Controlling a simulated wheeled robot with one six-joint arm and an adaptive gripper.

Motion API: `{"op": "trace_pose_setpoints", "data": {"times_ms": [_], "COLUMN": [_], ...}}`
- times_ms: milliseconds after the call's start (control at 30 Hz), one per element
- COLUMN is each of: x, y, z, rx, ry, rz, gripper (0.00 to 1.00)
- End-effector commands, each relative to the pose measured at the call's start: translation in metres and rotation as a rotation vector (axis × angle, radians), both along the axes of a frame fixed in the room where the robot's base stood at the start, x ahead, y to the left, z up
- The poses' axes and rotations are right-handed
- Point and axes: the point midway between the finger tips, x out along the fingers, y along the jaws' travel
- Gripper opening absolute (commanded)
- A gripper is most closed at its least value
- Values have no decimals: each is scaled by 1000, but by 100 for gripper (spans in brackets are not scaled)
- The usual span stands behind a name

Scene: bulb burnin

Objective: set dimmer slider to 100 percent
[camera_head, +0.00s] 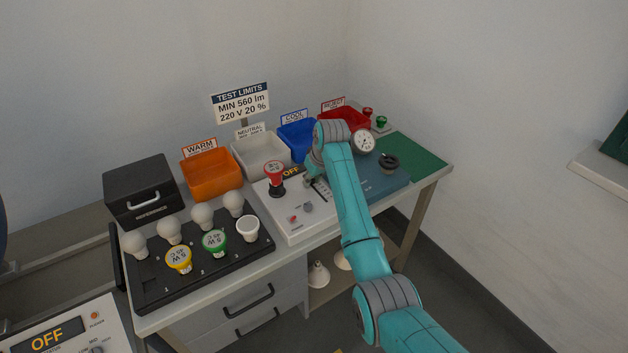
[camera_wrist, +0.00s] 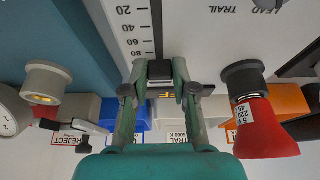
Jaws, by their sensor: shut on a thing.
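The dimmer slider's dark cap (camera_wrist: 159,71) sits between my fingertips in the wrist view. My gripper (camera_wrist: 159,76) is shut on it. The slider's dark slot (camera_wrist: 157,25) runs up the picture from the cap, beside a printed scale (camera_wrist: 129,34) that reads 20 to 80 towards my gripper. The cap is past the 80 mark; my finger hides the scale there, so the exact setting cannot be told. In the head view my gripper (camera_head: 313,180) is over the white tester panel (camera_head: 297,232), mostly hidden by my arm. The panel's display (camera_head: 291,171) reads OFF.
A red bulb (camera_head: 274,172) stands upright on the panel left of my gripper; it also shows in the wrist view (camera_wrist: 264,130). A black tray (camera_head: 205,262) with several bulbs is at left. Orange (camera_head: 213,184), white, blue and red bins stand behind. A round gauge (camera_head: 363,141) is at right.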

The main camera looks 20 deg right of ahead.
Motion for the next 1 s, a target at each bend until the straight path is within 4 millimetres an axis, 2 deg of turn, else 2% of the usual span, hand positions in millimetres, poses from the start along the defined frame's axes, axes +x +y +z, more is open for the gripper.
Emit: {"op": "trace_pose_setpoints", "data": {"times_ms": [67,100,200,500,633,767,1000], "x": [2,2,2,1,-1,-8,-25], "y": [0,0,0,0,-1,-3,-9], "z": [2,2,2,2,9,27,72], "rx": [0,0,1,0,0,0,1], "ry": [-9,-10,-9,-6,-6,-9,-9], "rz": [-1,-1,-1,-1,-1,-1,-1], "gripper": [0,29,52,52,52,52,52]}}
